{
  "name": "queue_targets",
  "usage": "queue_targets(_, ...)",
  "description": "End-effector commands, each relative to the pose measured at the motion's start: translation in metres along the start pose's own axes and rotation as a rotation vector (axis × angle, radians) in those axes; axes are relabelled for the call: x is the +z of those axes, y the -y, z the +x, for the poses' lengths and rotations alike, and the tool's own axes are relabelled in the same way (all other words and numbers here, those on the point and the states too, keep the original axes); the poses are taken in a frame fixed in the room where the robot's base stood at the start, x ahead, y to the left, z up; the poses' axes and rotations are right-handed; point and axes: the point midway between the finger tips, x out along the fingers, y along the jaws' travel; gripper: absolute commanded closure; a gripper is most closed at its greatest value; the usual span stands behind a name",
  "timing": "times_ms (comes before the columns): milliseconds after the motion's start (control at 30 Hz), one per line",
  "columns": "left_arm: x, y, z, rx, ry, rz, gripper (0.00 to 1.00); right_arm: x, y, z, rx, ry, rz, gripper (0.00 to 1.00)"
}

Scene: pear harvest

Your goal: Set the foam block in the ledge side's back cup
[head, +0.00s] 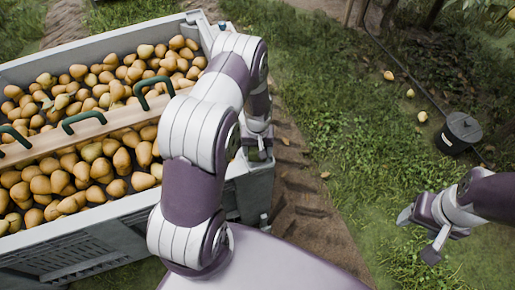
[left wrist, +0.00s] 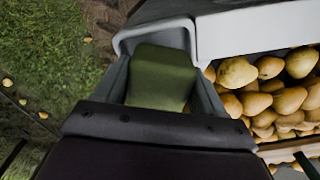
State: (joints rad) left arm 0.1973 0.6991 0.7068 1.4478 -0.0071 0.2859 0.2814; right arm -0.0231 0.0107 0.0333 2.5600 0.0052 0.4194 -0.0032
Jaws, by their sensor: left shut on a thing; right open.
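The green foam block (left wrist: 162,78) sits between the two grey fingers of my left gripper (left wrist: 165,90) in the left wrist view, and the gripper is shut on it. The block's far end meets a grey rounded corner piece (left wrist: 152,30) beside the pear bin's rim; I cannot tell whether this is the cup or whether the block is inside it. In the head view my left gripper (head: 259,150) points down at the bin's right side, and the block is hidden there. My right gripper (head: 420,235) is open and empty over the grass.
The large grey bin (head: 75,250), full of pears (head: 90,150), fills the left. A wooden plank (head: 90,132) with green handles (head: 83,119) crosses it. A dark bucket (head: 458,132) and a few fallen pears (head: 389,75) lie on the grass at right.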

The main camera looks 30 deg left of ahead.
Motion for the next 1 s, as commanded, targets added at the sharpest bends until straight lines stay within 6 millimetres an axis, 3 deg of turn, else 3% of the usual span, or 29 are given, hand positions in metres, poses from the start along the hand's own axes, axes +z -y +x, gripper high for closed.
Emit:
queue_targets(133,0.000,0.000,0.006,0.000,0.000,0.000,0.64,0.001,0.000,0.004,0.000,0.000,0.000,0.39)
queue_targets(167,0.000,0.000,0.006,0.000,0.000,0.000,0.27,0.001,0.000,0.004,0.000,0.000,0.000,0.39)
queue_targets(233,0.000,0.000,0.005,0.000,0.000,0.000,0.05,0.000,0.000,0.003,0.000,0.000,0.000,0.39)
queue_targets(567,0.000,0.000,-0.001,0.000,0.000,0.000,0.05,0.000,0.000,-0.001,0.000,0.000,0.000,0.39)
queue_targets(667,-0.001,0.000,-0.017,0.001,-0.003,0.000,0.05,-0.001,0.000,-0.005,0.000,0.000,0.000,0.39)
queue_targets(1000,0.000,0.000,-0.104,0.001,-0.003,0.000,0.05,-0.002,0.000,-0.014,0.000,0.000,0.000,0.39)
